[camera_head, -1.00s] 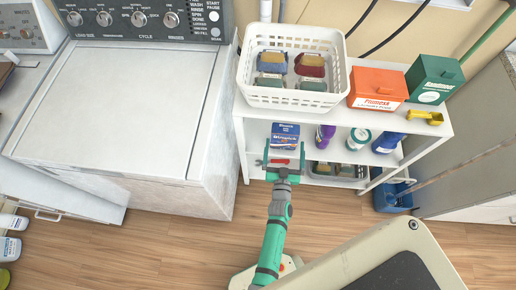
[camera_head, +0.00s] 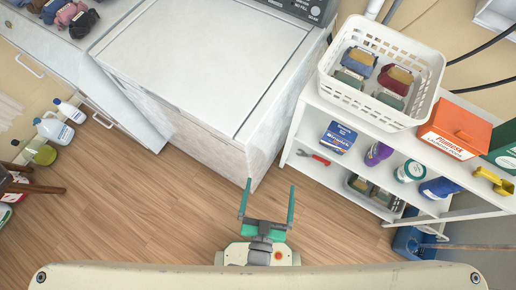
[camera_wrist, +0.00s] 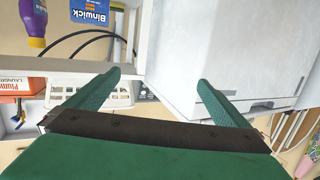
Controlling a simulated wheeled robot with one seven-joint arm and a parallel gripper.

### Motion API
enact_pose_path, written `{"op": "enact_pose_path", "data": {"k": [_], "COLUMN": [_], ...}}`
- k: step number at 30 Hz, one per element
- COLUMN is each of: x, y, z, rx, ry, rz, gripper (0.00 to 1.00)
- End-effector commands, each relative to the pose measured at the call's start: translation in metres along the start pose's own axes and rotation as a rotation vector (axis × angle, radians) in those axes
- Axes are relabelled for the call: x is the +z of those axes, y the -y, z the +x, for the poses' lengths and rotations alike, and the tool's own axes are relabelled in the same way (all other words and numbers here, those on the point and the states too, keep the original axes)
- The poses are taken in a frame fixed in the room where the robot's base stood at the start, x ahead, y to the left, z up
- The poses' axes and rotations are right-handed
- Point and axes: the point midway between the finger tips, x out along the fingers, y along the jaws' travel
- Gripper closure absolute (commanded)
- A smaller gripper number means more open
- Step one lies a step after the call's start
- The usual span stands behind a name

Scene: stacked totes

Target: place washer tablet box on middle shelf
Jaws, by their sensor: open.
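The washer tablet box (camera_head: 338,138), blue with an orange and white label, stands on the middle shelf (camera_head: 317,149) of the white rack, near its left end. It also shows at the top of the wrist view (camera_wrist: 90,12), partly cut off. My gripper (camera_head: 267,203) is open and empty, over the wood floor in front of the washer, apart from the box and to its lower left. In the wrist view its two green fingers (camera_wrist: 160,85) are spread with nothing between them.
A purple bottle (camera_head: 379,153), a white-and-green jar (camera_head: 410,171) and a blue bottle (camera_head: 440,188) stand right of the box. A basket (camera_head: 433,75) and an orange box (camera_head: 455,128) are on the rack's top. The washer (camera_head: 200,70) stands left. Floor in front is clear.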

Motion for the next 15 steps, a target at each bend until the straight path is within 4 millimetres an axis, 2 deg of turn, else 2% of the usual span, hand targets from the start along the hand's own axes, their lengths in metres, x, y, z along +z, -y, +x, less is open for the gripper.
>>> {"op": "enact_pose_path", "data": {"k": [1,6,10,15], "x": [-0.011,-0.047,-0.064,-0.073], "y": [0.007,0.020,0.025,0.026], "z": [-0.018,-0.058,-0.074,-0.080], "rx": [-0.034,-0.115,-0.152,-0.168], "ry": [0.017,0.052,0.068,0.075], "rz": [-0.006,-0.025,-0.035,-0.039], "gripper": [0.00,0.00,0.00,0.00]}}
